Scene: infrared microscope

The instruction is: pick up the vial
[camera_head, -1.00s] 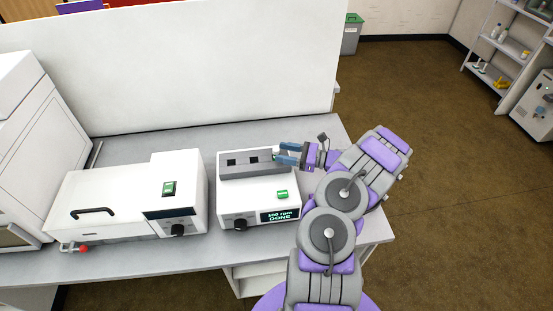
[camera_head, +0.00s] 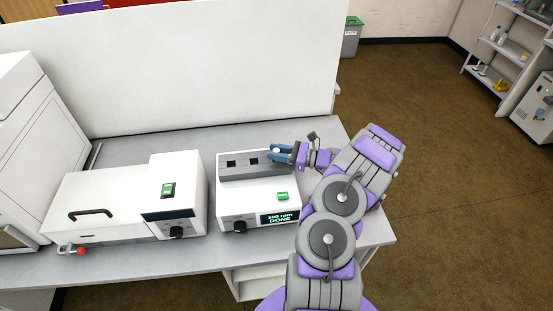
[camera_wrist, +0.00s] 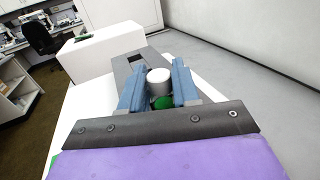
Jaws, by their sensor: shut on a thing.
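The vial (camera_wrist: 159,86) has a white cap and something green below it. In the wrist view it sits between the two blue fingers of my gripper (camera_wrist: 158,90), which is shut on it. In the head view my gripper (camera_head: 280,154) is at the right end of the grey block on top of the shaker (camera_head: 256,198).
The grey block (camera_head: 243,170) has two empty square holes. The shaker's display reads 100 rpm DONE. A white instrument with a black handle (camera_head: 128,202) stands to the left. A white partition (camera_head: 170,68) rises behind the table. Bare tabletop (camera_head: 190,139) lies behind the shaker.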

